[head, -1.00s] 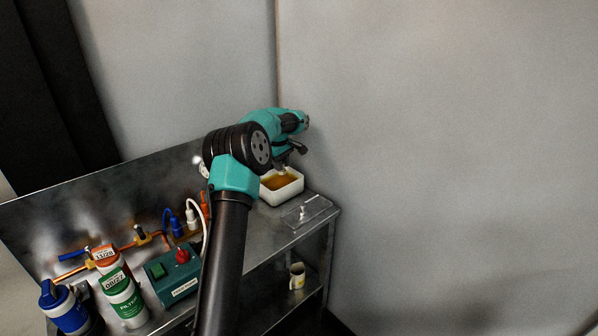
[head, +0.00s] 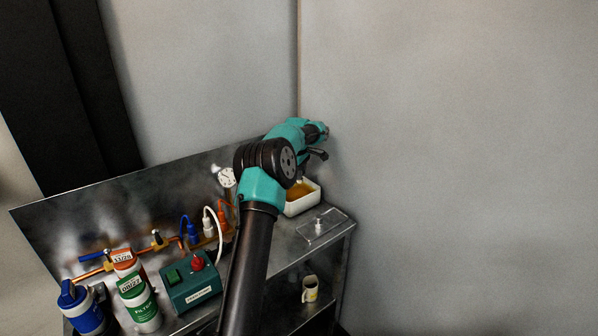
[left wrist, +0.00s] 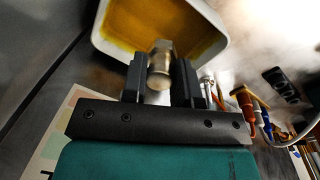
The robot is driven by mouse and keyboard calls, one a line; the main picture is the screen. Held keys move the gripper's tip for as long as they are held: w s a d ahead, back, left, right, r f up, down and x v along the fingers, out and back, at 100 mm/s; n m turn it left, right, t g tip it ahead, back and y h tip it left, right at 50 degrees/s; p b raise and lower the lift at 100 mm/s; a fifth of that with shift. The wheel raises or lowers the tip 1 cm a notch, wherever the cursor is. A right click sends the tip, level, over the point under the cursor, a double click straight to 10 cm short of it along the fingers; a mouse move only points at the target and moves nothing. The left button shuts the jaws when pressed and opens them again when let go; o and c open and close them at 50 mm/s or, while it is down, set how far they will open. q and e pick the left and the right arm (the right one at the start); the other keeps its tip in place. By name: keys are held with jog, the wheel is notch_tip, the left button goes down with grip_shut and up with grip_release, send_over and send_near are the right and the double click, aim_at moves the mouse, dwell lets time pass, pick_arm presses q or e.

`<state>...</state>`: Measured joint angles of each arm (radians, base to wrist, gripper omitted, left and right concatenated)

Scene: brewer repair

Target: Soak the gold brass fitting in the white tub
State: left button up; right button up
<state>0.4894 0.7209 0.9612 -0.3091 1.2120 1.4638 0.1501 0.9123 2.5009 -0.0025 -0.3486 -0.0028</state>
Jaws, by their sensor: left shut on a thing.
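The white tub (head: 307,203) stands at the right end of the steel bench and holds an amber liquid (head: 298,191). My left gripper (left wrist: 160,80) is shut on the brass fitting (left wrist: 160,62), which is held between the two dark fingers in the left wrist view. The tub (left wrist: 98,30) shows just beyond the fitting there, with the fitting's tip in front of the liquid. I cannot tell whether the fitting touches the liquid. In the head view my left arm partly covers the tub, and the fitting is hidden. My right gripper is not in view.
A clear lid (head: 322,228) with a knob lies in front of the tub. A green switch box (head: 190,288), copper pipework (head: 140,250), coloured plugs (head: 207,225) and filter canisters (head: 138,300) crowd the bench's left. A mug (head: 310,288) stands on the lower shelf.

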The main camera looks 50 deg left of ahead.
pick_arm(q)
jog(key=shift+f, duration=4.95)
jog(key=shift+r, duration=4.95)
